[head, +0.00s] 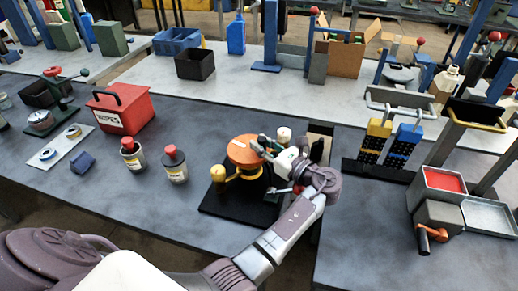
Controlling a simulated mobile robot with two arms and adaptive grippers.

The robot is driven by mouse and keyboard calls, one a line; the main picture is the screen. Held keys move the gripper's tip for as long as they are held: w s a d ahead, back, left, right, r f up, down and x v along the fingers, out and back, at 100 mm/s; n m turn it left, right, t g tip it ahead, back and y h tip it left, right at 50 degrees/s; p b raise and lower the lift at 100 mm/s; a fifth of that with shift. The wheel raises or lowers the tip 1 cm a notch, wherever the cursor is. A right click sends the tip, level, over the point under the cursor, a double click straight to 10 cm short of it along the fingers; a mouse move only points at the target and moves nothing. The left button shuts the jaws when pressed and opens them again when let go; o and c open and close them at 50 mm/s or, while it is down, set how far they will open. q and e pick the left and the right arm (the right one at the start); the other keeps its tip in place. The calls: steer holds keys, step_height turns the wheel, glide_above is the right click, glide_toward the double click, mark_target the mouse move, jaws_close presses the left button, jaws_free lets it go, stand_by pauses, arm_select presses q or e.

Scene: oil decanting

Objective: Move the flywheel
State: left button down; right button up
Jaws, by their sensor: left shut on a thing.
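The flywheel (243,153), an orange disc, sits over a black base plate (233,214) near the middle of the dark table. A yellow crank piece with a round knob (218,173) is at its lower left. My left gripper (267,146) reaches in from the lower right of the disc and is shut at its right edge. The wrist and fingers hide part of that edge and of the fixture behind. Whether the flywheel is lifted off its fixture cannot be told. My right gripper is not in view.
Two dark bottles with red caps (174,165) stand left of the base plate. A red toolbox (121,110) is further left. Yellow and blue block stacks (404,143) and a red-lined tray (440,190) are at the right. The table front is mostly clear.

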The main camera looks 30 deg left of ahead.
arm_select(q)
steer(key=shift+w+f+n+g+b, duration=0.1)
steer(key=shift+w+n+g+b, duration=0.35)
steer(key=shift+g, duration=0.35)
steer(key=n+g+b, duration=0.2)
steer(key=g+b, duration=0.1)
steer(key=b, duration=0.1)
steer(key=w+n+g+b, duration=0.1)
steer(key=n+g+b, duration=0.2)
steer(key=g, duration=0.1)
steer(key=shift+w+a+f+b, duration=0.15)
steer(key=shift+w+a+b, duration=0.05)
steer(key=shift+b, duration=0.2)
steer(key=shift+w+a+r+n+g+b, duration=0.15)
steer(key=shift+n+g+b, duration=0.3)
steer(key=shift+g+b, duration=0.45)
steer(key=c, duration=1)
jaws_free()
steer(key=shift+a, duration=0.1)
steer(key=shift+o, duration=0.2)
steer(key=shift+r, duration=0.15)
step_height(320, 180, up, 10)
